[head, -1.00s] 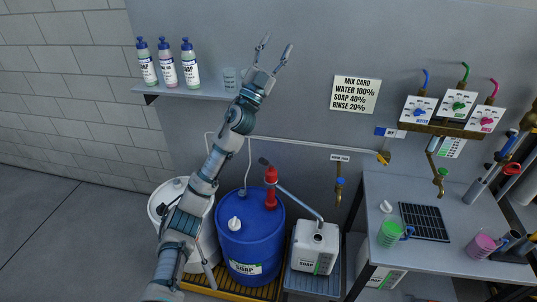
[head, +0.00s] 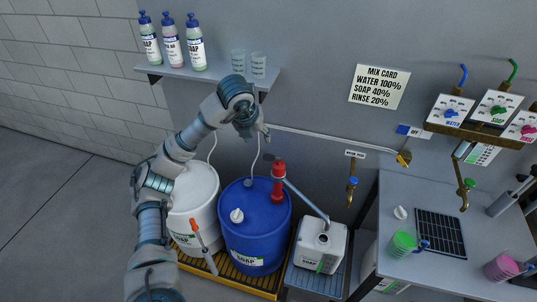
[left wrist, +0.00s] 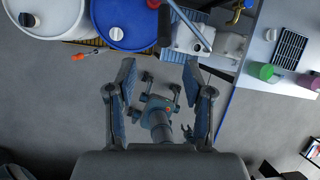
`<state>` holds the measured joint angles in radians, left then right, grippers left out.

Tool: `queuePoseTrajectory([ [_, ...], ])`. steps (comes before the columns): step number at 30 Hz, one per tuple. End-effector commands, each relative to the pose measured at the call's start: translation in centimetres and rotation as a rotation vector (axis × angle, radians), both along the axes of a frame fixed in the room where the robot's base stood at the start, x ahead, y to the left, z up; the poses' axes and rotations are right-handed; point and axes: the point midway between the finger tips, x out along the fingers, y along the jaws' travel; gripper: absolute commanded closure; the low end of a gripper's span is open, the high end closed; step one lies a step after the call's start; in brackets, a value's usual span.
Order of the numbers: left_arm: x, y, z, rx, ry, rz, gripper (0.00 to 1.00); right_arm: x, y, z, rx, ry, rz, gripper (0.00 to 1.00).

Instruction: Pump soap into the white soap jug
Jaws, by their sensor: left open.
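The white soap jug (head: 318,250) stands on a low stand right of the blue drum (head: 256,232). A grey spout from the red hand pump (head: 278,182) on the drum reaches down to the jug's top opening. The jug is also in the left wrist view (left wrist: 190,40), with the spout above it. My left gripper (head: 258,142) is above the drum, near the wall, its fingers mostly hidden behind the wrist. In the left wrist view my left gripper (left wrist: 160,88) is open and empty, its fingers wide apart.
A white drum (head: 196,200) stands left of the blue one on a yellow grate. A shelf (head: 215,76) with bottles and cups is above. A bench (head: 450,250) with a green mug (head: 402,245) is at the right. Floor at far left is clear.

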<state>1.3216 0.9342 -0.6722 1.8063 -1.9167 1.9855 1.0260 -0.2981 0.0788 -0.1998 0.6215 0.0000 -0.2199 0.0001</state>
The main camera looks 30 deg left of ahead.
Motion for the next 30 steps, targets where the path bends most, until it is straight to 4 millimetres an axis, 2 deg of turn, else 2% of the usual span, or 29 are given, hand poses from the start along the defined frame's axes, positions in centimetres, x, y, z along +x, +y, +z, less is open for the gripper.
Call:
queuePoseTrajectory([
  [6,2.0,-0.1,-4.4,-0.002,0.007,-0.004,0.48,-0.8,-0.1,0.7,-0.001,0.011,0.0,0.48],
  [12,4.0,0.2,-8.9,-0.005,0.007,-0.004,0.48,-0.6,-0.2,1.6,-0.003,0.009,0.001,0.48],
  [18,5.5,0.4,-12.5,-0.006,0.005,-0.005,0.48,-0.2,-0.4,2.3,-0.005,0.003,0.002,0.48],
  [24,6.5,0.4,-14.4,-0.006,0.002,-0.005,0.48,-0.1,-0.4,2.7,-0.005,0.002,0.002,0.48],
  [30,6.6,0.2,-14.9,-0.005,0.001,-0.006,0.48,-0.1,-0.1,2.7,-0.001,0.002,0.001,0.48],
])
